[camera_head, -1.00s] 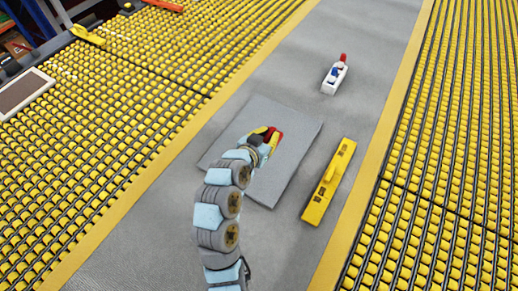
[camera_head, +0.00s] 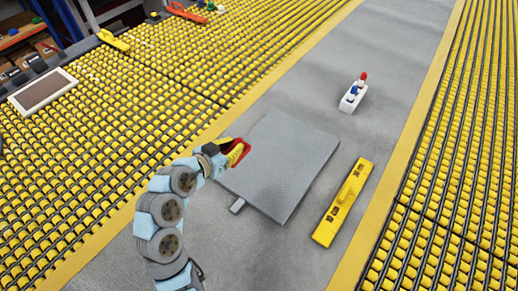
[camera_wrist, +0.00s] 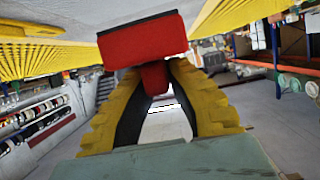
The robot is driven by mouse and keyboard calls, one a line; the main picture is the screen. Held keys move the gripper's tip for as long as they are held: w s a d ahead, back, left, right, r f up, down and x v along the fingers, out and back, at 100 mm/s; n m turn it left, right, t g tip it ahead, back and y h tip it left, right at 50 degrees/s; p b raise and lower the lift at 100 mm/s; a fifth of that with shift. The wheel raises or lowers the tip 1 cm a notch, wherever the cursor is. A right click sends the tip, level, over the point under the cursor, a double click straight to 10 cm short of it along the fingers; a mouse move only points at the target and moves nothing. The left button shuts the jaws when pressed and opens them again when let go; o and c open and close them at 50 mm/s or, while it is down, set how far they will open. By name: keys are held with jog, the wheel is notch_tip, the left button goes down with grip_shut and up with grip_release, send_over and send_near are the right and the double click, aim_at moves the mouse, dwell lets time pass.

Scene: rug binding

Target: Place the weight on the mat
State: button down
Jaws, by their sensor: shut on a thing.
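A grey square mat (camera_head: 285,170) lies on the grey walkway in the head view. My gripper (camera_head: 236,153) is over the mat's left edge. It is shut on a red block (camera_head: 244,146), which looks like the weight. In the wrist view, my gripper (camera_wrist: 160,95) has its yellow fingers around the narrow red stem of the block (camera_wrist: 143,42), and the wide part is beyond the fingertips. The block's underside and its exact height over the mat are hard to tell.
A yellow bar tool (camera_head: 343,203) lies right of the mat. A white caddy (camera_head: 352,98) with red and blue items stands farther back. A small grey piece (camera_head: 237,205) lies at the mat's near left edge. Yellow roller beds (camera_head: 130,110) flank the walkway.

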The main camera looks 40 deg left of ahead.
jog(key=w+a+f, duration=0.1)
jog(key=w+f, duration=0.1)
jog(key=w, duration=0.1)
jog(key=w+a+f+b, duration=0.1)
jog(key=w+f, duration=0.2)
jog(key=w, duration=0.1)
jog(key=w+a+f+b, duration=0.1)
jog(key=w+a+f, duration=0.1)
jog(key=w, duration=0.1)
jog(key=shift+w+f, duration=0.3)
jog(key=shift+f, duration=0.1)
jog(key=shift+w+a+f, duration=0.15)
jog(key=shift+w+f, duration=0.25)
jog(key=shift+f, duration=0.15)
jog(key=shift+f+b, duration=0.4)
jog(key=shift+f, duration=1.1)
jog(key=shift+f, duration=0.1)
jog(key=c, duration=1.2)
grip_release()
jog(key=shift+f, duration=0.1)
jog(key=shift+s+a+r, duration=0.1)
jog(key=shift+s+r, duration=0.05)
jog(key=shift+r, duration=0.1)
jog(key=p+v, duration=0.1)
jog(key=v, duration=1)
jog(key=shift+s, duration=0.3)
